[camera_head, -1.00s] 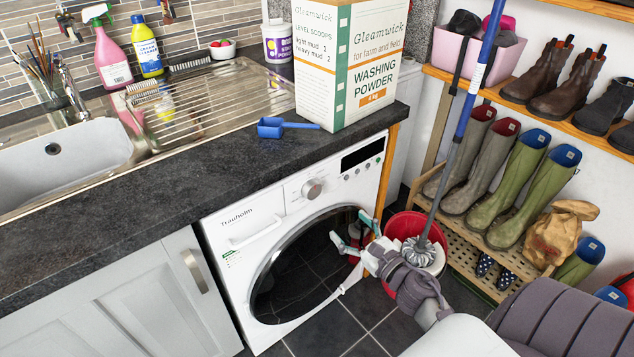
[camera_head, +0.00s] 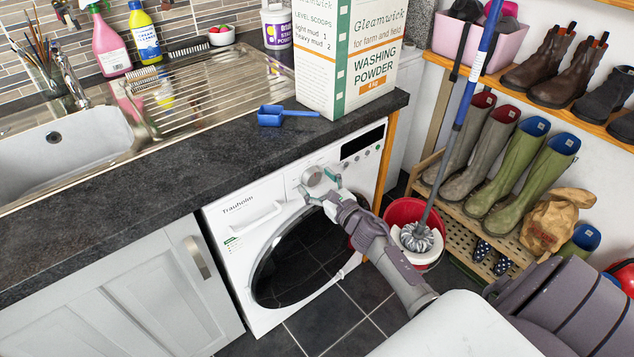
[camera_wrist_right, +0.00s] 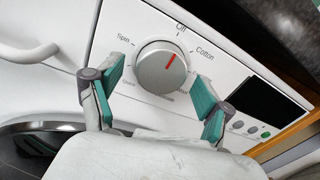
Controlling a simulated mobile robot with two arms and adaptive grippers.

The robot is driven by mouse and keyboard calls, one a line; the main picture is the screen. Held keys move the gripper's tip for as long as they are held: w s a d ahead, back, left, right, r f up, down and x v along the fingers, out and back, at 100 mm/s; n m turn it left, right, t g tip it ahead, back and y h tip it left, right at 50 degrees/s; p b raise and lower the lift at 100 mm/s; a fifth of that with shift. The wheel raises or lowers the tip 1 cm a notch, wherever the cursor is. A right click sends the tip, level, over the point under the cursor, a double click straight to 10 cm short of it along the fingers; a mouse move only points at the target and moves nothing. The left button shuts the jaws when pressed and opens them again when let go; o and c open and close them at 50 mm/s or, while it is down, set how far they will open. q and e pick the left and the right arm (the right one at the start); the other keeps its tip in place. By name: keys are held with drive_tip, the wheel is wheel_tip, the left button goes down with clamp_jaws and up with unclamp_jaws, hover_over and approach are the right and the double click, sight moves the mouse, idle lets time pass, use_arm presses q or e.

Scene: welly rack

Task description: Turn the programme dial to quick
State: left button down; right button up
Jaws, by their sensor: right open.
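The programme dial (camera_head: 312,176) is a round silver knob on the white washing machine's front panel. In the right wrist view the dial (camera_wrist_right: 163,68) has a red mark lined up with the "Off" label. "Cotton" and "Spin" are readable around it; a small label at its lower left looks like "Quick". My right gripper (camera_head: 322,184) is open in front of the dial. In the wrist view its teal fingertips (camera_wrist_right: 160,86) lie on either side of the dial, with visible gaps. I cannot tell how far they are from the panel. My left gripper is not in view.
A black worktop (camera_head: 222,150) overhangs the machine, bearing a blue scoop (camera_head: 284,116) and a washing powder box (camera_head: 345,70). The drawer handle (camera_wrist_right: 30,52) is left of the dial. A red bucket with a mop (camera_head: 417,238) stands right of the machine, beside the boot rack.

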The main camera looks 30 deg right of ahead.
drive_tip(key=c, duration=1.2)
drive_tip(key=shift+o, duration=0.2)
